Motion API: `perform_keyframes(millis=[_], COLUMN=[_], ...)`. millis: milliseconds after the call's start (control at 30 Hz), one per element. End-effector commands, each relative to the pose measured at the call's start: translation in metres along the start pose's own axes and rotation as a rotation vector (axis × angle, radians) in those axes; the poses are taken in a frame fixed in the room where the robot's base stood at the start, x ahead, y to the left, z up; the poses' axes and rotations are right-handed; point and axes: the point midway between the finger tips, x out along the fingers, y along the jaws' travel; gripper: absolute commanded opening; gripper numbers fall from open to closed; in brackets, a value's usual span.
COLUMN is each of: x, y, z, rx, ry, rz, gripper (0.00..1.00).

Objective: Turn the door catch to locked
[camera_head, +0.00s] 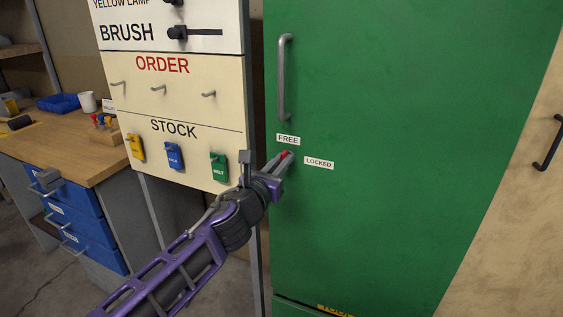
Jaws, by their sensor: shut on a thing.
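The green door (400,150) fills the middle right of the head view. A small red door catch (286,154) shows on its left side, between the "FREE" label (288,139) above and the "LOCKED" label (319,163) to its right. My gripper (281,162) is at the catch, with its fingers shut on it. Only the red tip of the catch shows between the fingers; the rest is hidden, so I cannot tell exactly which way it points.
A grey vertical handle (284,78) is on the door above the catch. A cream board (185,110) with hooks and yellow, blue and green tags stands left of the door. A wooden workbench (75,145) with blue drawers is at the far left.

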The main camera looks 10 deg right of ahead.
Motion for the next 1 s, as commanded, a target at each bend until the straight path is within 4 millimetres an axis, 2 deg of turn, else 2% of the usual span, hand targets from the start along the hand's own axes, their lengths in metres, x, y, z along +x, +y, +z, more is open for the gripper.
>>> perform_keyframes(millis=[267, 467, 1000], x=[0.0001, 0.0002, 0.0002], y=[-0.0005, -0.0011, -0.0041], z=[0.0005, 0.0010, -0.0002], rx=[0.028, 0.125, 0.614], ry=[0.000, 0.000, 0.000], rz=[-0.001, -0.001, -0.001], gripper=[0.00, 0.00, 0.00])
